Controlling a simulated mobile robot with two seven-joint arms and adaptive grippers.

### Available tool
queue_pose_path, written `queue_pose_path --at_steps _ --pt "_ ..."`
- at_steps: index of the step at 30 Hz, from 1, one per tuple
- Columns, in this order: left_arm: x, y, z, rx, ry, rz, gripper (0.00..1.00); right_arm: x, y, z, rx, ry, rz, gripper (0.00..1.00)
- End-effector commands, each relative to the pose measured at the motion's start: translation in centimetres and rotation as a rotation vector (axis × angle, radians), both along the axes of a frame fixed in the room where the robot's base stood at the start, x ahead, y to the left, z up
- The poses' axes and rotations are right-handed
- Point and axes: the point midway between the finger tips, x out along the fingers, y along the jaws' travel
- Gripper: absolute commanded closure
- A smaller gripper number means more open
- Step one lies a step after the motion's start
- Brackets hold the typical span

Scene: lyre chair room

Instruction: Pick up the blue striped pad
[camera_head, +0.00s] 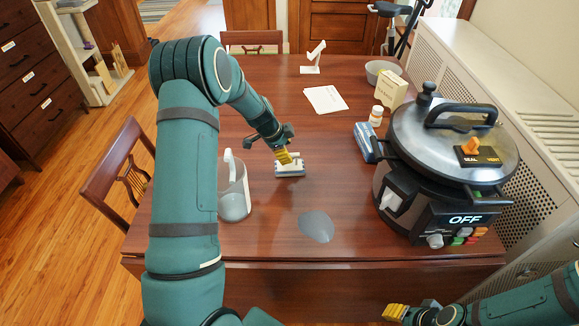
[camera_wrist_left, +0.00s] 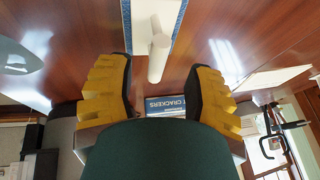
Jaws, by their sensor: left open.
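The blue striped pad (camera_head: 290,171) lies on the brown table, pale on top with blue along its edges. My left gripper (camera_head: 287,155) is just above it, pointing down, and hides part of it. In the left wrist view the pad (camera_wrist_left: 176,32) shows at the top, with a pale upright cylinder on it. The left gripper's yellow fingers (camera_wrist_left: 158,75) are apart, with nothing held between them; the cylinder lies ahead of the gap. My right gripper (camera_head: 394,312) is at the lower right, below the table's front edge; its opening is unclear.
A pale jug (camera_head: 234,203) stands left of the pad. A grey round piece (camera_head: 316,227) lies in front. A large cooker (camera_head: 450,150), a blue box (camera_head: 365,142), a white bottle (camera_head: 376,116) and a cream box (camera_head: 391,90) stand right.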

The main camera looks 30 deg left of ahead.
Motion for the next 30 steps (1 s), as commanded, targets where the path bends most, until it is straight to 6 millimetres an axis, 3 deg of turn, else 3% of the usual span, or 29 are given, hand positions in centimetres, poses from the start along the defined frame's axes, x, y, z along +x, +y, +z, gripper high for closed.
queue_pose_path --at_steps 6,16,21,30 --pt "0.9 -0.9 -2.8 0.001 0.001 -0.002 0.48 0.1 0.0 -0.6 0.0 -0.003 -0.001 0.61" --pt "1.1 -1.0 -3.1 0.0 0.0 -0.001 0.45 0.1 0.0 -0.6 0.0 -0.003 -0.001 0.61" --pt "1.1 -1.0 -3.1 0.0 0.0 -0.001 1.0 0.1 0.0 -0.6 0.0 -0.003 -0.001 0.61" --pt "1.1 -1.0 -3.1 0.0 0.0 -0.001 1.0 0.1 0.0 -0.6 0.0 -0.003 -0.001 0.61"
